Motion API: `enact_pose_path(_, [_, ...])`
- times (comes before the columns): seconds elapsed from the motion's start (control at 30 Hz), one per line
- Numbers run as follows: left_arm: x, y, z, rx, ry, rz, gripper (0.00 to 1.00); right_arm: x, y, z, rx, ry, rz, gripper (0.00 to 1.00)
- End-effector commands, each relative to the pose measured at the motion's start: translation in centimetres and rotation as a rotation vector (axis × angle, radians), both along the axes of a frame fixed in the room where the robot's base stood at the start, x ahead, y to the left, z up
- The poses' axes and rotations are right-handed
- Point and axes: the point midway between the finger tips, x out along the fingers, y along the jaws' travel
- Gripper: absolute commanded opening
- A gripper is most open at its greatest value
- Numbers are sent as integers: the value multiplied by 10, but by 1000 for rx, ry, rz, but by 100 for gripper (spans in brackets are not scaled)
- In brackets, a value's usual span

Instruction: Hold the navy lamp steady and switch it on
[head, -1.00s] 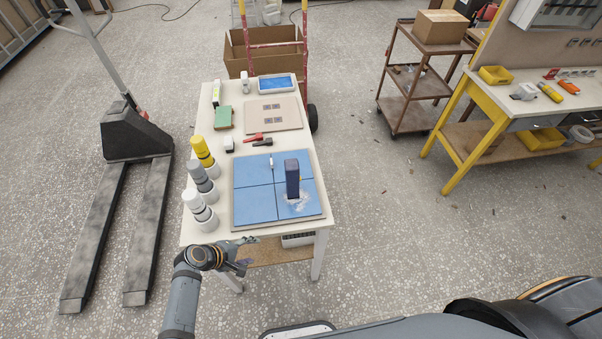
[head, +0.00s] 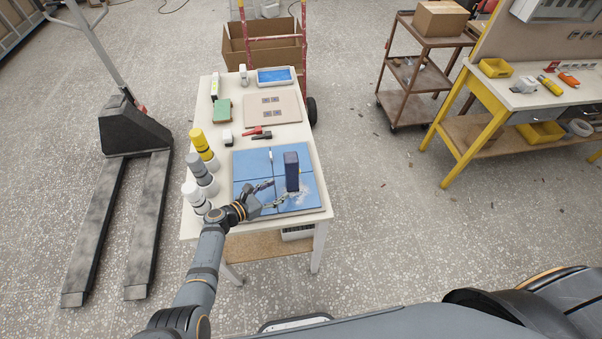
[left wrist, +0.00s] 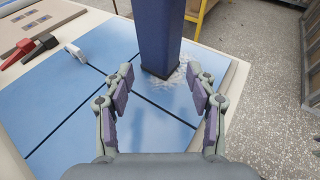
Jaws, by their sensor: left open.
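The navy lamp (head: 292,172) is a dark blue upright block standing on the right part of a blue tiled panel (head: 250,165). A whitish powdery patch lies around its foot. In the left wrist view the lamp (left wrist: 160,35) rises just beyond my fingertips, and its top is cut off. My left gripper (head: 277,192) is open and empty, low over the panel, in front of and left of the lamp. Its fingers (left wrist: 162,78) point toward the lamp's lower part, one on each side of the line to it, apart from it. I cannot make out a switch. My right gripper is out of view.
A small white item (left wrist: 75,53) stands on the panel left of the lamp. Yellow, grey and white bottles (head: 202,148) line the table's left edge. Red and black tools (head: 258,133) lie behind the panel. The panel in front of the lamp is clear.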

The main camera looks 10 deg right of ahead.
Motion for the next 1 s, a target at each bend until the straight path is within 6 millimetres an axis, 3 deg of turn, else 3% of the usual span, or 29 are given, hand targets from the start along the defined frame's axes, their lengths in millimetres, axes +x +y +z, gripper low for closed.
enact_pose_path(0.03, [5,-8,-9,-3,-1,-1,57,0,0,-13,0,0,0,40])
enact_pose_path(0.33, [30,-44,-21,0,-1,-1,57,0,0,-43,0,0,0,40])
enact_pose_path(0.83, [37,-55,-21,2,-1,-2,57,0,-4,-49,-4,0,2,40])
enact_pose_path(1.0, [37,-55,-21,2,-1,-2,34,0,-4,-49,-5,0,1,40])
